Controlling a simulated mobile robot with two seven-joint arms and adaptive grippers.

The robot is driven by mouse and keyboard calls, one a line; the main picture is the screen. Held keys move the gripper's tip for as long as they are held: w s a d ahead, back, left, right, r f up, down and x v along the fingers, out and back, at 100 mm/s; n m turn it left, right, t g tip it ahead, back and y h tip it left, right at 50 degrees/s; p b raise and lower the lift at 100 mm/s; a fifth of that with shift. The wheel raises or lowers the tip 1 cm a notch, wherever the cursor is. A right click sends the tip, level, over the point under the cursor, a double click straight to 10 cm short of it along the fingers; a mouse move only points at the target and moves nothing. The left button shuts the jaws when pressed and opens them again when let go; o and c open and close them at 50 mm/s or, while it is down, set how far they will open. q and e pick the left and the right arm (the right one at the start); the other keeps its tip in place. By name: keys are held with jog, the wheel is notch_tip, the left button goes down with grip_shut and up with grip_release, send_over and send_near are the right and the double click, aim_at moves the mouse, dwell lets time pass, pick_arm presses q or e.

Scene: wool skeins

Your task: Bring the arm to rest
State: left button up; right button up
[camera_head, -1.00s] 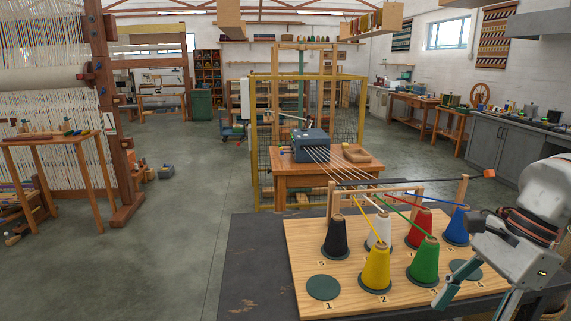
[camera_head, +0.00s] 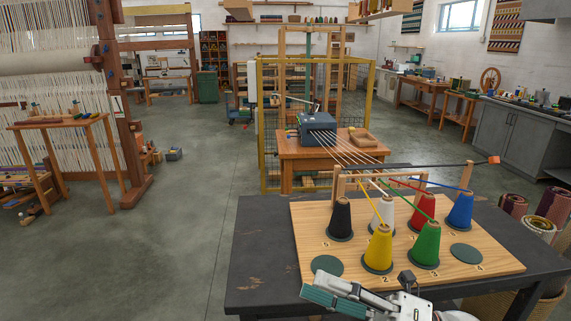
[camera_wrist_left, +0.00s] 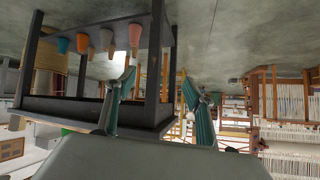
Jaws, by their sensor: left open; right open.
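My right gripper (camera_head: 318,291) is in the lower middle of the head view, in front of the peg board's near edge. Its jaws are open and empty, with teal finger pads, and point left. My left gripper (camera_wrist_left: 158,76) shows only in the left wrist view, open, with nothing between its two teal fingers. That view looks upside down, with a dark table frame (camera_wrist_left: 85,20) beyond the fingers. The wooden board (camera_head: 305,230) holds a yellow cone (camera_head: 378,250), green cone (camera_head: 426,246), black cone (camera_head: 340,218), white cone (camera_head: 383,213), red cone (camera_head: 422,212) and blue cone (camera_head: 460,210).
The board lies on a dark table (camera_head: 260,260). Coloured yarns run from the cones to a grey machine (camera_head: 317,127) on a wooden table behind. Rolled textiles (camera_head: 538,230) stand at the right. A loom (camera_head: 120,100) stands at the left, with open grey floor between.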

jog(key=w+d+f+m+t+h, duration=0.2)
jog(key=d+f+m+t+h, duration=0.4)
jog(key=f+m, duration=0.55)
jog(key=w+d+f+m+t+h, duration=0.1)
jog(key=d+f+m+t+h, duration=0.3)
jog(key=f+m+t+h, duration=0.7)
jog(key=s+d+f+m+g, duration=0.2)
jog(key=s+f+m+g, duration=0.3)
jog(key=s+f+m, duration=0.1)
jog(key=s+d+f+m+g+h+p, duration=0.1)
jog(key=s+f+m+g, duration=0.4)
jog(key=f, duration=0.6)
jog(key=s+d+g, duration=0.1)
jog(key=s, duration=0.1)
jog(key=shift+s+f+m, duration=0.15)
jog(key=shift+s+m, duration=0.2)
jog(key=shift+s, duration=0.05)
